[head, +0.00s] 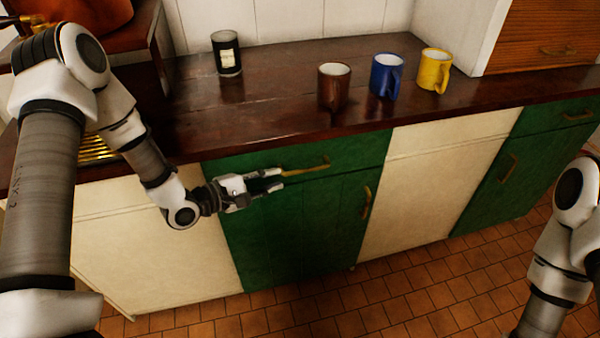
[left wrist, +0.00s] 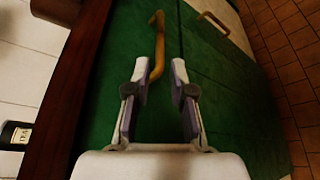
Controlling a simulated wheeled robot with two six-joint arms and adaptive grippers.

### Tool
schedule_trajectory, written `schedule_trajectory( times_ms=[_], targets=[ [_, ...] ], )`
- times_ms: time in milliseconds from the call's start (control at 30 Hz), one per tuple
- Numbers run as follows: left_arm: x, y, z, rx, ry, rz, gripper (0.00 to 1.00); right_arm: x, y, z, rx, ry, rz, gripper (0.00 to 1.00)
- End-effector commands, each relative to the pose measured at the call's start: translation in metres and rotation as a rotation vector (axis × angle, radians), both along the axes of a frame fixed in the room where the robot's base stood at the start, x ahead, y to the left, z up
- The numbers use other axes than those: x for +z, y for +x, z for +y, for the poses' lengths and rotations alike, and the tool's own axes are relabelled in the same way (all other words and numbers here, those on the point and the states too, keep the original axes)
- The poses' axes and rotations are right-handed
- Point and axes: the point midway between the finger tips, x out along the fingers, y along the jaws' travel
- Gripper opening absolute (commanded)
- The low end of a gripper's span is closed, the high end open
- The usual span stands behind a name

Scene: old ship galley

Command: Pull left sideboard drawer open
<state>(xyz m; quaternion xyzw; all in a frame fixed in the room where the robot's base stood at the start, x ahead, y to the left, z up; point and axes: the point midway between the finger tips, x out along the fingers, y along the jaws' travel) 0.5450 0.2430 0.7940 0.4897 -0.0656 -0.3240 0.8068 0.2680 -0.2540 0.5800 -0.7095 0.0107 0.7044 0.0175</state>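The left sideboard drawer (head: 348,152) is a green front under the dark wooden worktop, and it looks shut. Its brass bar handle (head: 318,166) runs along the front. My left gripper (head: 282,178) is in front of the drawer at the handle's left end. In the left wrist view the gripper (left wrist: 158,75) is open, and the near end of the handle (left wrist: 158,48) lies between or just beyond its fingertips. I cannot tell whether they touch. My right gripper is out of view; only part of my right arm shows at the right edge.
A brown mug (head: 334,88), a blue mug (head: 386,77), a yellow mug (head: 434,70) and a dark labelled tin (head: 227,54) stand on the worktop (head: 280,90). A green door with a brass handle (head: 366,202) is below the drawer. The tiled floor (head: 400,295) in front is clear.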

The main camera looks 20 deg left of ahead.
Motion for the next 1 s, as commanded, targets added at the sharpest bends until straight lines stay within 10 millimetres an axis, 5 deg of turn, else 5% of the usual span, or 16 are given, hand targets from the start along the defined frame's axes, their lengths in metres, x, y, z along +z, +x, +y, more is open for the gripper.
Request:
schedule_trajectory(
  times_ms=[500, 800, 867, 1000],
  targets=[
    [-0.016, 0.057, -0.043, -0.003, 0.003, -0.003, 0.23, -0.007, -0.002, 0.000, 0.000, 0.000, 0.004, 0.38],
    [-0.016, 0.062, -0.046, 0.000, 0.000, -0.001, 0.23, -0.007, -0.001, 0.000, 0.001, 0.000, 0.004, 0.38],
    [-0.016, 0.061, -0.046, 0.000, 0.000, -0.001, 0.01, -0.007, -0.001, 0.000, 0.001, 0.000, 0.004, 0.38],
    [-0.016, 0.061, -0.046, 0.000, 0.002, -0.001, 0.00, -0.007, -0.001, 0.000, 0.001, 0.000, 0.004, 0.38]
  ],
)
